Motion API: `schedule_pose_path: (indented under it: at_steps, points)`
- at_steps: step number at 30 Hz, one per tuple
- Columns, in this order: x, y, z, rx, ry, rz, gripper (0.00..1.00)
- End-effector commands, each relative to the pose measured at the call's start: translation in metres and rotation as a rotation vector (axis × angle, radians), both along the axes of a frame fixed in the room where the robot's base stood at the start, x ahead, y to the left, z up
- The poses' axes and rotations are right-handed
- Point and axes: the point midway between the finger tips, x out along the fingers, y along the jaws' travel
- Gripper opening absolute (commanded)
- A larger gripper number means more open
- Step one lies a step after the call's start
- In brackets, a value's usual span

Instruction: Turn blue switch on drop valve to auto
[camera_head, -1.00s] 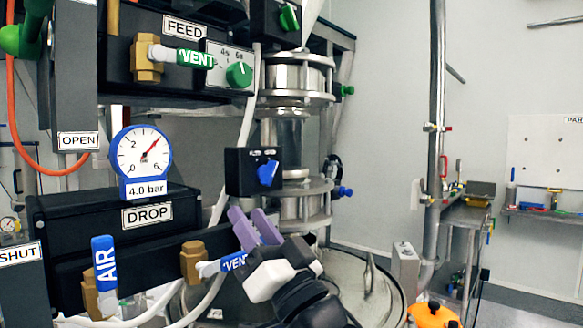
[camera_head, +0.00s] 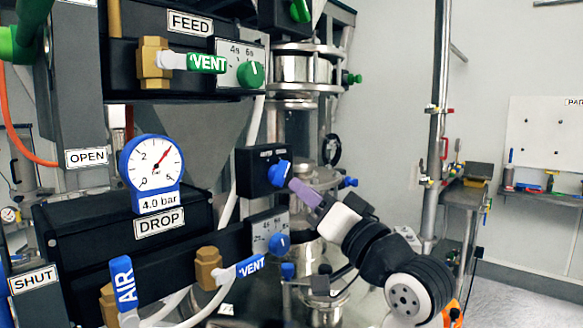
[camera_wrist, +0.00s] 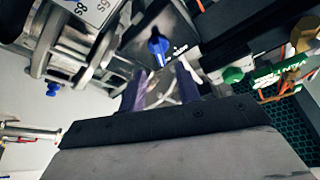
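The blue switch (camera_head: 279,174) is a knob on a small black box (camera_head: 258,172) with a two-word label too small to read surely. It stands right of the DROP unit (camera_head: 159,223). The wrist view shows the blue switch (camera_wrist: 158,47) too, ahead of the fingertips and roughly centred between them. My gripper (camera_head: 303,192) has purple fingers and points at the switch from the lower right. In the wrist view the fingers of my gripper (camera_wrist: 160,82) stand apart with nothing held. The tips are very close to the knob; I cannot tell whether they touch.
A second blue knob (camera_head: 277,243) sits on a timer panel just below the switch. A blue VENT lever (camera_head: 245,267) and an AIR lever (camera_head: 124,284) are at lower left. The gauge (camera_head: 152,163) reads about 4 bar. A vertical pipe (camera_head: 437,110) stands at right.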

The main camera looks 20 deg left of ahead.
Motion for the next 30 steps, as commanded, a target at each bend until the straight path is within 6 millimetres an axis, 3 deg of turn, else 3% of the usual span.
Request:
schedule_pose_path:
  at_steps: [3, 9, 21, 28, 30]
  points:
    - [0.012, 0.019, 0.011, 0.001, 0.003, 0.003, 0.33]
    - [0.024, 0.038, 0.017, 0.0, 0.002, 0.001, 0.33]
    - [0.027, 0.044, 0.018, 0.001, 0.0, 0.0, 0.33]
    - [0.027, 0.044, 0.018, 0.0, 0.0, 0.0, 0.03]
    - [0.027, 0.044, 0.018, 0.0, 0.0, 0.0, 0.0]
